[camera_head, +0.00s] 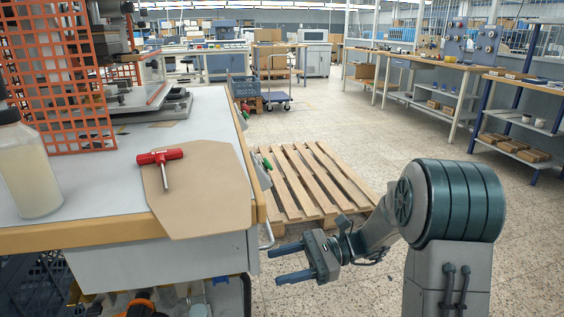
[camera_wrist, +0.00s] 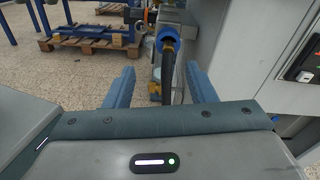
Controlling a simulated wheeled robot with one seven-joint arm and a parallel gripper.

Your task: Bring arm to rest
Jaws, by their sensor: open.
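My gripper (camera_head: 284,262) is in the lower middle of the head view, out past the right end of the workbench and in front of the wooden pallet. Its two blue-grey fingers point left and stand apart, with nothing between them. The same fingers show in the wrist view (camera_wrist: 158,85), spread to either side. My arm bends down and left from the large round joint at the right of the head view. The gripper is beside the bench's end, below the level of its top, and appears apart from it.
The workbench (camera_head: 95,175) bears a red T-handle tool (camera_head: 160,157) on brown sheet, a bottle (camera_head: 27,170) and an orange mesh guard (camera_head: 55,70). A wooden pallet (camera_head: 318,180) lies on the floor. Shelved benches (camera_head: 440,65) stand at the right. Open floor (camera_head: 330,110) lies beyond the pallet.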

